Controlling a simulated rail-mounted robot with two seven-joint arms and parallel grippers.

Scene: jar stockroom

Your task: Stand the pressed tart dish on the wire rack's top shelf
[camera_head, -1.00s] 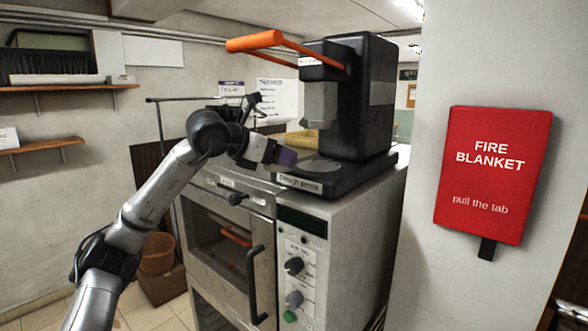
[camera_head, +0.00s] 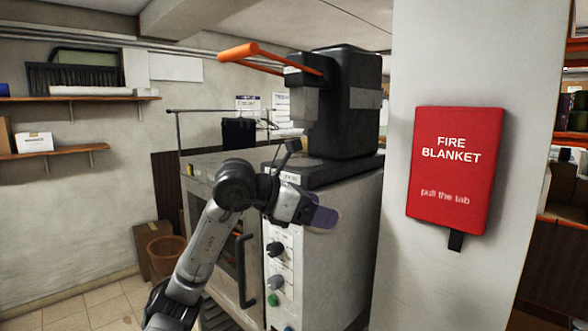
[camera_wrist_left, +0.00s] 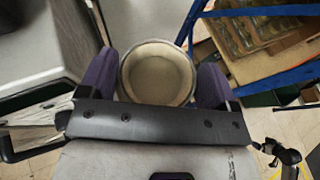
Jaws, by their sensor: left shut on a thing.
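My left gripper (camera_head: 318,215) is in front of the oven's upper right corner in the head view, its purple finger facing me. In the left wrist view its two purple fingers (camera_wrist_left: 160,80) are shut on the round tart dish (camera_wrist_left: 158,72), one on each side. The dish has a pale, hollow pressed lining and a thin dark rim. In the head view I cannot make out the dish behind the finger. I cannot surely pick out the wire rack in either view.
The black press (camera_head: 345,105) with its orange lever (camera_head: 240,52) stands on the oven (camera_head: 335,240). A pillar with a red fire blanket (camera_head: 455,160) is to the right, with orange shelving (camera_head: 570,140) beyond it. Blue bars (camera_wrist_left: 250,12) and a tray (camera_wrist_left: 250,35) show in the left wrist view.

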